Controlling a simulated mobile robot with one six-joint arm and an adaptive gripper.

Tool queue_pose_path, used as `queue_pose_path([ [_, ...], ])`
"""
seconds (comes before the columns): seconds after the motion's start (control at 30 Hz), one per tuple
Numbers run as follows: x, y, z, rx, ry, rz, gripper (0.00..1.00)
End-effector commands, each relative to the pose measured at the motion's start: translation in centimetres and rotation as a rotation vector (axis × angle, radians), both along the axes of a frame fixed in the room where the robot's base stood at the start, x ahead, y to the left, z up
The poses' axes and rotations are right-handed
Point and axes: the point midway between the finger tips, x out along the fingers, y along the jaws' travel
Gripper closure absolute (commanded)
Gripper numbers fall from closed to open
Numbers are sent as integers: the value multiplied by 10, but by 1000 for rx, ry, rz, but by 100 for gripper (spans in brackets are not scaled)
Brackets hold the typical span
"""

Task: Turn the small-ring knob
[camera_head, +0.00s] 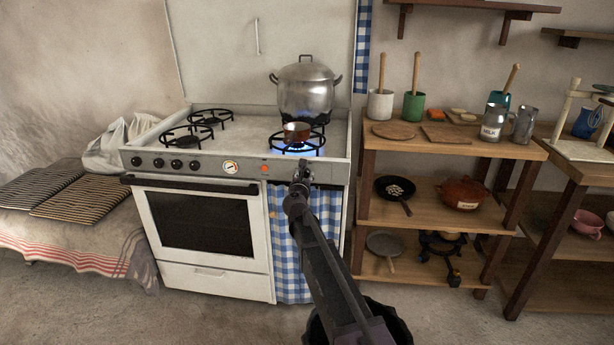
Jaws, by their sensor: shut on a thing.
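The white stove (205,215) stands against the wall with a grey front panel (250,168). Several black knobs (176,164) sit in a row on the panel's left half. My gripper (302,167) is at the right part of the panel, shut on a knob that it hides. I cannot read the knob's marking or angle. A blue flame burns at the front right burner (312,146), under a small copper pan (296,131). A big steel pot (308,90) stands on the back right burner.
A round dial (230,167) and a red light (264,169) lie left of my gripper. The oven door handle (190,184) runs below the panel. A blue checked curtain (288,240) hangs under my gripper. A wooden shelf (455,150) with kitchenware stands close on the right.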

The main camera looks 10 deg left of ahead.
Motion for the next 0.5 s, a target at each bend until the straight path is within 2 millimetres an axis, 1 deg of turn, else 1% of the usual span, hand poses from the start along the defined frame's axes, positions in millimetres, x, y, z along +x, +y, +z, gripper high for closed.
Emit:
queue_pose_path([
  [0.27, 1, -2, 0, 220, -8, -3, 93],
  [0.5, 1, -2, 0, 447, -16, -2, 93],
])
